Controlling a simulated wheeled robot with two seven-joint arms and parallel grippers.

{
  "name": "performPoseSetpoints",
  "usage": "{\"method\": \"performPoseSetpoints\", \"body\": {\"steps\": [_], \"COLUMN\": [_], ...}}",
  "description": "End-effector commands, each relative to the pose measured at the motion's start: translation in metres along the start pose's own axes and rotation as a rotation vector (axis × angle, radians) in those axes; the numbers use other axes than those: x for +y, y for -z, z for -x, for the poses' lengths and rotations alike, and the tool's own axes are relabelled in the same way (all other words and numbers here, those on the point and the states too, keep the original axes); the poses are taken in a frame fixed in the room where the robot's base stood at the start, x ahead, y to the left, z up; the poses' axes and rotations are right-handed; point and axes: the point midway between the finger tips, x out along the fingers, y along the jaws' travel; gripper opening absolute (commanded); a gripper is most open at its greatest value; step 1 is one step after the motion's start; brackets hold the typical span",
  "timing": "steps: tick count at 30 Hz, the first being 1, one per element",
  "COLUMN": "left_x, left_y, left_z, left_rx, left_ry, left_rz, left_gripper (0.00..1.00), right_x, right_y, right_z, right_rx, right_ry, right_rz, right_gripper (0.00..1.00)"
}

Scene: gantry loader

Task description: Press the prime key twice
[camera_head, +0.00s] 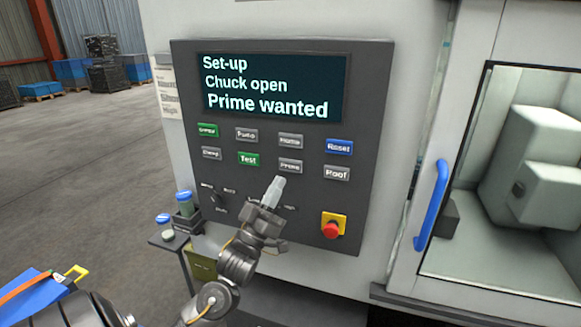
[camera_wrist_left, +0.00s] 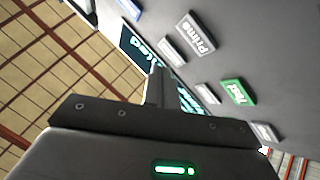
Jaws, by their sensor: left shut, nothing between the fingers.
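The prime key (camera_head: 290,166) is a grey button in the lower key row, right of the green Test key (camera_head: 248,159). In the left wrist view the prime key (camera_wrist_left: 196,34) shows near the top, apart from the fingers. My left gripper (camera_head: 277,184) is shut and empty, its tip just below and left of the prime key in the head view. I cannot tell whether it touches the panel. The screen (camera_head: 272,88) reads "Set-up", "Chuck open", "Prime wanted". My right gripper is not in view.
Grey and blue keys such as Reset (camera_head: 339,147) and Roof (camera_head: 337,173) surround the prime key. A red stop button (camera_head: 332,228) sits lower right. A blue door handle (camera_head: 431,205) stands out at the right. Small jars (camera_head: 185,204) stand at the panel's left.

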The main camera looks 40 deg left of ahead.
Motion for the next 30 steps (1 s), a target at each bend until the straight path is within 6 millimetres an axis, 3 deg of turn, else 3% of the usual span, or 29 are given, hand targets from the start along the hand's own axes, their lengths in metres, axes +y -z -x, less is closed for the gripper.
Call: {"method": "performPoseSetpoints", "body": {"steps": [8,11,14,18,23,26,30], "left_x": [-0.004,-0.016,-0.036,-0.067,-0.093,-0.106,-0.119], "left_y": [-0.009,-0.034,-0.078,-0.149,-0.22,-0.261,-0.314], "left_z": [0.004,0.014,0.035,0.082,0.146,0.195,0.278], "left_rx": [-0.019,-0.074,-0.174,-0.351,-0.551,-0.684,-0.887], "left_ry": [0.011,0.042,0.092,0.167,0.232,0.266,0.302], "left_rz": [-0.007,-0.029,-0.065,-0.126,-0.186,-0.221,-0.267], "left_gripper": [0.0,0.0,0.0,0.0,0.0,0.0,0.0], "right_x": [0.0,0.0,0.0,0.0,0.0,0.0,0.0], "right_y": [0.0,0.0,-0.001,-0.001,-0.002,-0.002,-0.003], "right_z": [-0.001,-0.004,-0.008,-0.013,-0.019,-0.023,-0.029], "right_rx": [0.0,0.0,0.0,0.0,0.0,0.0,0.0], "right_ry": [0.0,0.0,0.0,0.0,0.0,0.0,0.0], "right_rz": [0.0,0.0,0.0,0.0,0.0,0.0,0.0], "right_gripper": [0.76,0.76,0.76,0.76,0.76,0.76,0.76]}}
